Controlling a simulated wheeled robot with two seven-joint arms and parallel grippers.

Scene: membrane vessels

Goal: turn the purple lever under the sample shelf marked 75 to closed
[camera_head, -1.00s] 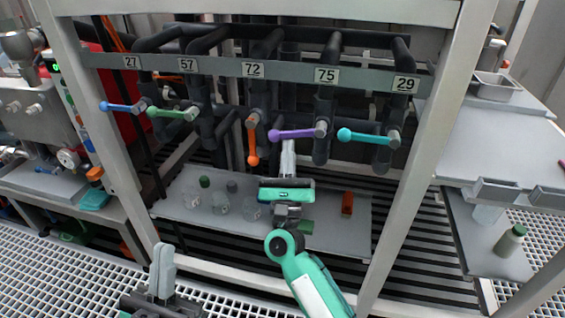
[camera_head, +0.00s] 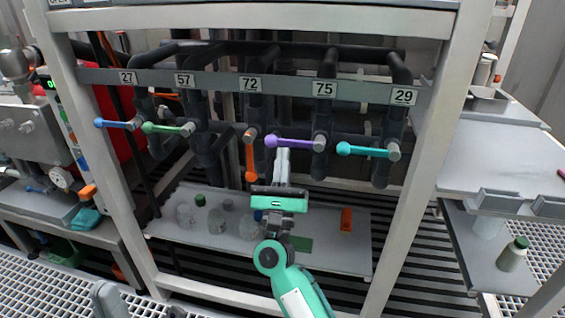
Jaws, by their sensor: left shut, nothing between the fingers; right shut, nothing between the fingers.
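The purple lever (camera_head: 292,143) lies horizontal under the plate marked 75 (camera_head: 324,89). Its pivot is at the right and its ball end points left. My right gripper (camera_head: 283,152) is shut and empty. Its fingertips are just below the purple lever near its ball end; I cannot tell whether they touch it. My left gripper (camera_head: 104,292) is at the bottom left edge, partly cut off, shut and away from the levers.
The orange lever (camera_head: 250,160) hangs down close to the left of my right gripper. The teal lever (camera_head: 365,151), green lever (camera_head: 165,128) and blue lever (camera_head: 116,124) are horizontal. A grey shelf (camera_head: 330,252) with small vessels lies below. Frame posts (camera_head: 412,190) stand either side.

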